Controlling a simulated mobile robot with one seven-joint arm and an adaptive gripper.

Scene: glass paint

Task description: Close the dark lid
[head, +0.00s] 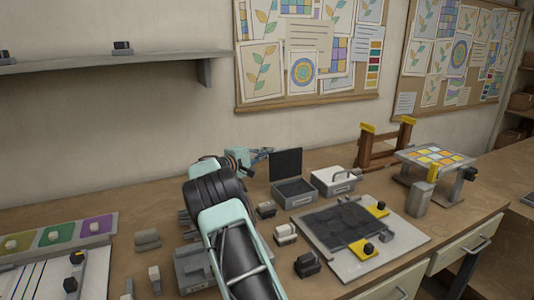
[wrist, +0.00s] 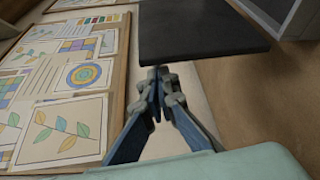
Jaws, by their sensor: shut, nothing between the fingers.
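The dark lid (head: 286,163) stands upright, open, at the back of a small grey box (head: 294,193) on the workbench. The box's dark inside shows. In the wrist view the lid (wrist: 200,30) is a dark panel just beyond my fingertips. My gripper (head: 268,151) is shut and empty, to the left of the lid's upper part in the head view. In the wrist view its fingertips (wrist: 160,75) come together near the lid's edge. I cannot tell whether they touch it.
A white-lidded box (head: 333,179) with a handle stands right of the open box. A grey panel with dark tiles (head: 350,225) lies in front. Several small grey blocks lie nearby. A wooden stand (head: 385,146) and a raised colour grid (head: 436,156) are further right. Pinboards hang behind.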

